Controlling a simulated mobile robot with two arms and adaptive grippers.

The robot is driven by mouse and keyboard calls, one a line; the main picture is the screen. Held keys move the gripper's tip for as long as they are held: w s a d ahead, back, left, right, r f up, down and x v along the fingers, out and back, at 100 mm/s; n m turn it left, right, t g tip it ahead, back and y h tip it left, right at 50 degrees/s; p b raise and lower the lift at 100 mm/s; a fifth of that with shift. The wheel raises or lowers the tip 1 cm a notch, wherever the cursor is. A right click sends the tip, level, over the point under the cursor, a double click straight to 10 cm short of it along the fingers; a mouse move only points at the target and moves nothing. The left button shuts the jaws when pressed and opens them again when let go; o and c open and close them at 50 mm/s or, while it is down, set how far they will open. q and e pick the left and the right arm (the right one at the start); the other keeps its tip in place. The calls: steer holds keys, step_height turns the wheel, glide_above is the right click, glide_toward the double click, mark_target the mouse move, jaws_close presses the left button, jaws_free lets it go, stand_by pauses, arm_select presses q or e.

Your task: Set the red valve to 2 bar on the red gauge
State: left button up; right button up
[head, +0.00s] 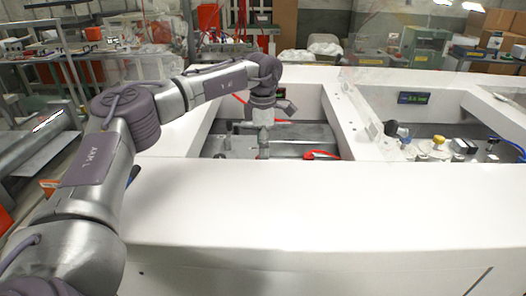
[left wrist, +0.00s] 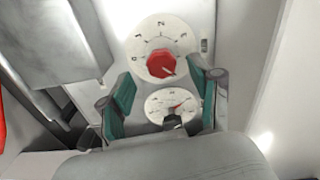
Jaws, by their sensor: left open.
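The red valve (left wrist: 161,64) is a faceted red knob on a round white dial plate (left wrist: 143,42) with dark marks, in the left wrist view. A smaller white gauge (left wrist: 158,105) with a red needle is just below it in that picture. The needle slants to the upper right; its exact reading is too small to tell. My left gripper (left wrist: 161,78) is open, its teal fingers on either side of the valve, with gaps showing. In the head view, my left gripper (head: 263,146) reaches down into the white-walled bay. My right gripper is not in view.
White bay walls (head: 312,102) surround my left gripper closely. A red item (head: 320,155) lies at the bay's front edge. The right bay holds several fittings, including a yellow knob (head: 438,140). The wide white front ledge (head: 300,200) is clear.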

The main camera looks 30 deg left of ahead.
arm_select(q)
step_height(320, 180, down, 2)
steer(key=shift+s+f, duration=0.1)
steer(key=shift+f+p, duration=0.3)
steer(key=shift+f, duration=0.25)
steer(key=c, duration=1.1)
steer(key=shift+c, duration=0.2)
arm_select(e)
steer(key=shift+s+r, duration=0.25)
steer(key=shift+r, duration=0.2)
